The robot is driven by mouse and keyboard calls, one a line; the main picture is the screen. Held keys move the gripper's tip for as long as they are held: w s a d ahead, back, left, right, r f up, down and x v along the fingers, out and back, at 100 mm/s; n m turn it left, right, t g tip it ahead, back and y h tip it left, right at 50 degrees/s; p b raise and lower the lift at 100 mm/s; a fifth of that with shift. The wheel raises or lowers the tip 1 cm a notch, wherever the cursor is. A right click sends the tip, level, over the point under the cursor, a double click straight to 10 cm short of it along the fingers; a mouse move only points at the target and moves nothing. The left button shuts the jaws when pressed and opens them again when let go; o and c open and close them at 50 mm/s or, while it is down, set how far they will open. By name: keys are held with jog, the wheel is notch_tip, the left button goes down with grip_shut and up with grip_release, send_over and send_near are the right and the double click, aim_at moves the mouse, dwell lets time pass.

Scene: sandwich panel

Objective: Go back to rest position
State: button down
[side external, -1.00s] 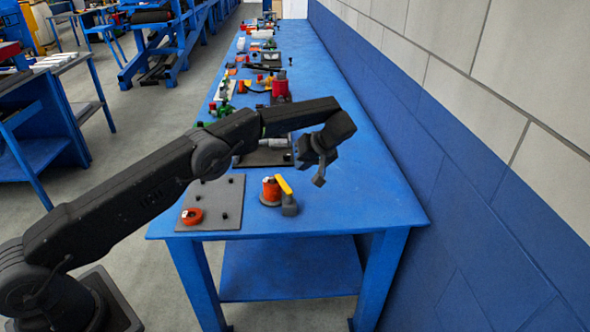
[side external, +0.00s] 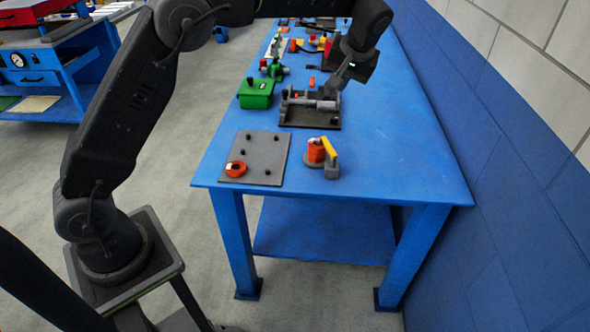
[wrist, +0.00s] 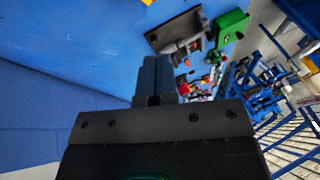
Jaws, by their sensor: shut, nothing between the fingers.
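Part of my arm runs out of the top of the side view. The same fixture shows near the top of the wrist view (wrist: 170,35).
A grey plate (side external: 270,147) with black pegs and an orange-red ring (side external: 235,169) lies at the table's near end. An orange cylinder (side external: 315,151) and a yellow-topped grey part (side external: 331,165) stand beside it. A green box (side external: 256,93) sits farther back. A wall (side external: 500,150) runs along the right.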

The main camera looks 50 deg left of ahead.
jog(key=s+r+m+t+h, duration=0.15)
jog(key=s+r, duration=0.25)
jog(key=s, duration=0.5)
jog(key=s+r+m+t+h, duration=0.1)
jog(key=s+r+m, duration=0.25)
jog(key=s, duration=0.65)
jog(key=s+d+f+m+t+h, duration=0.1)
jog(key=s+f, duration=0.1)
jog(key=s, duration=0.5)
jog(key=s+d+f+t+h, duration=0.1)
jog(key=s+f, duration=0.2)
jog(key=s, duration=0.4)
jog(key=shift+s+d+m, duration=0.25)
jog(key=shift+s+m, duration=0.05)
jog(key=shift+m, duration=0.1)
